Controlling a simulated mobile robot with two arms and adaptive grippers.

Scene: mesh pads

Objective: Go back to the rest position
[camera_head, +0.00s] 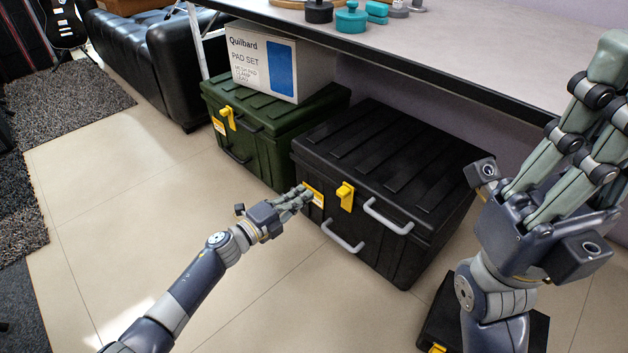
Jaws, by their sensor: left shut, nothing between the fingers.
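My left gripper (303,194) is shut and empty. Its fingertips are in front of the left end of the black case (425,185), close to its yellow label; I cannot tell whether they touch. My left arm reaches in from the lower left. My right gripper (597,95) is raised large at the right, fingers pointing up, in front of the table and the case's right side. Its fingers run up to the right edge of the picture, so I cannot tell how far they are open.
A green case (262,120) with a white Quilbard box (262,62) on top stands beside the black case, under the table (470,45). Teal and dark objects (350,18) lie on the table. A low black object (437,318) is below my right gripper. Open tile floor lies left.

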